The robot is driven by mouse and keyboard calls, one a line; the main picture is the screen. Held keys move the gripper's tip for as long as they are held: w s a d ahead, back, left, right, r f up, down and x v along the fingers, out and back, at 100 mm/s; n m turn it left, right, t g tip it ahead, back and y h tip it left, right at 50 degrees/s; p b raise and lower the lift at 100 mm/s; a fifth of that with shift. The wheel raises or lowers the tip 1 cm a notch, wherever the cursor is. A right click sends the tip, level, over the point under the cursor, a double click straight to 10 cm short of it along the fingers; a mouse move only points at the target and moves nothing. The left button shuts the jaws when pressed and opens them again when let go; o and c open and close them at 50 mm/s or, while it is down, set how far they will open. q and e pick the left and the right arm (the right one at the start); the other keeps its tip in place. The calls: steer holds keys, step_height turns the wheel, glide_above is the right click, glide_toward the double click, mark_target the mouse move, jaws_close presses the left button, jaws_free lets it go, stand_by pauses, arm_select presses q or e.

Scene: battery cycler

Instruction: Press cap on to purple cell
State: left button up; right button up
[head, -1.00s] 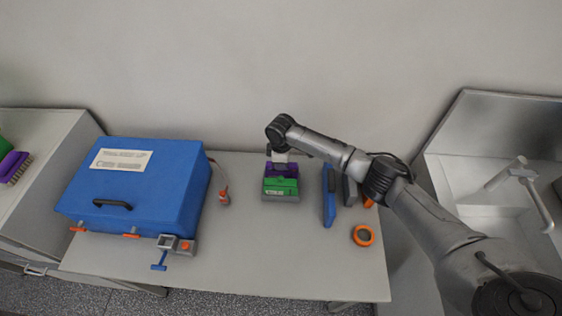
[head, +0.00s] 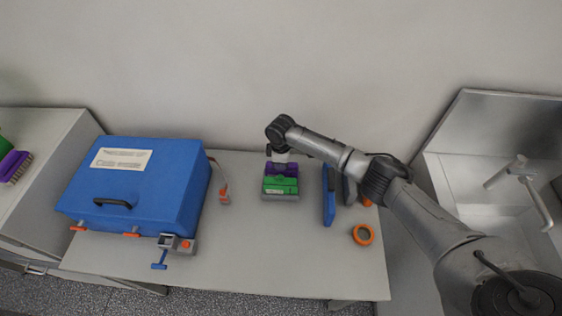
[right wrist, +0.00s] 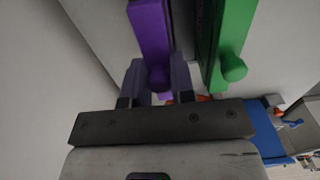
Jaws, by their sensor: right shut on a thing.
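The purple cell (head: 287,170) stands at the back of the table, just behind the green cell (head: 280,186). My right gripper (head: 282,157) is at the purple cell from above and behind. In the right wrist view, the purple cell (right wrist: 151,35) runs between the two fingers, with its rounded knob between the fingertips. My right gripper (right wrist: 158,82) is shut on it there. The green cell (right wrist: 228,40) is beside it to the right, apart from the fingers. I cannot make out a separate cap. My left gripper is out of view.
A blue box (head: 140,190) with a black handle stands at the left. A blue upright panel (head: 329,195) and an orange ring (head: 363,235) are right of the cells. A small red-topped item (head: 224,197) stands left of them. The front middle of the table is clear.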

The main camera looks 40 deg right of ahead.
steer(key=o, duration=1)
steer(key=shift+c, duration=0.2)
steer(key=o, duration=0.5)
steer(key=shift+r+p, duration=0.8)
steer(key=shift+p, duration=0.05)
steer(key=shift+r+p, duration=1.95)
steer(key=shift+p, duration=0.2)
steer(key=shift+r+p, duration=0.75)
steer(key=shift+p, duration=0.05)
